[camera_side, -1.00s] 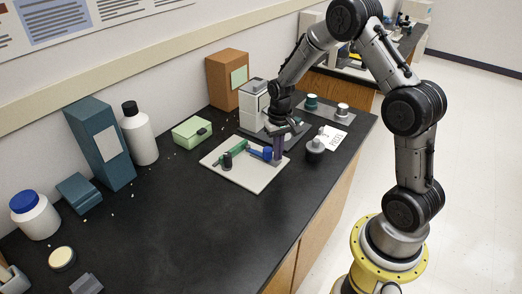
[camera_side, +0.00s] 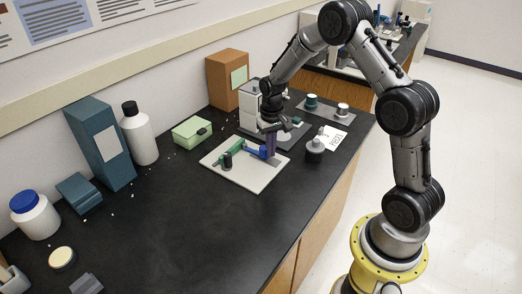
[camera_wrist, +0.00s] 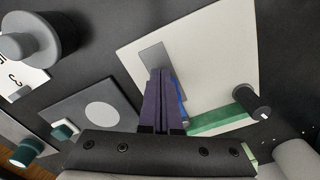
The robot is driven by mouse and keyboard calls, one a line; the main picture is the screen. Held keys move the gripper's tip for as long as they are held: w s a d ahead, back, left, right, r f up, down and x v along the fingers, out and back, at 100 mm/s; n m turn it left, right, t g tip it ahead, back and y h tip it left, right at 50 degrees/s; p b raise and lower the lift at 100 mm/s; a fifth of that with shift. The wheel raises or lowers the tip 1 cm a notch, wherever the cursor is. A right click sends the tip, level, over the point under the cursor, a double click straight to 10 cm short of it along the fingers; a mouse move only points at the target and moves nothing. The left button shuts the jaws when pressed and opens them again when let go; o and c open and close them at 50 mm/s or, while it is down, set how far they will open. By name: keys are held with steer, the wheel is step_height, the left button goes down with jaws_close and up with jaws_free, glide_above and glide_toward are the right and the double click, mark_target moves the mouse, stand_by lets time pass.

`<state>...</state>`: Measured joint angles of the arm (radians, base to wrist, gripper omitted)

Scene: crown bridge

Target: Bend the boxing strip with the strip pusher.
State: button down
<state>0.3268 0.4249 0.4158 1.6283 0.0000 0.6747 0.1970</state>
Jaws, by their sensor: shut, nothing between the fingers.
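A pale square board (camera_side: 243,179) lies on the bench. On it, a long green piece (camera_side: 236,148), which looks like the boxing strip, runs beside a dark upright post (camera_side: 227,162). A blue piece (camera_side: 255,152), apparently the strip pusher, sits towards the board's right side. My gripper (camera_side: 270,153) points down at this side, its purple fingers closed and empty. In the wrist view my gripper (camera_wrist: 162,72) is over a grey flat plate (camera_wrist: 154,55), with the blue piece (camera_wrist: 181,108) right beside the fingers and partly hidden. I cannot tell whether they touch.
A grey knobbed cylinder (camera_side: 315,149) stands right of the board near the bench edge. A dark mat (camera_side: 295,136) and a tray with small jars (camera_side: 311,101) lie behind. A green box (camera_side: 192,132) and white bottle (camera_side: 139,134) stand left.

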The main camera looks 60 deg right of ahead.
mark_target(263, 147)
steer(key=shift+w, duration=2.35)
steer(key=shift+s, duration=0.8)
steer(key=shift+r, duration=3.5)
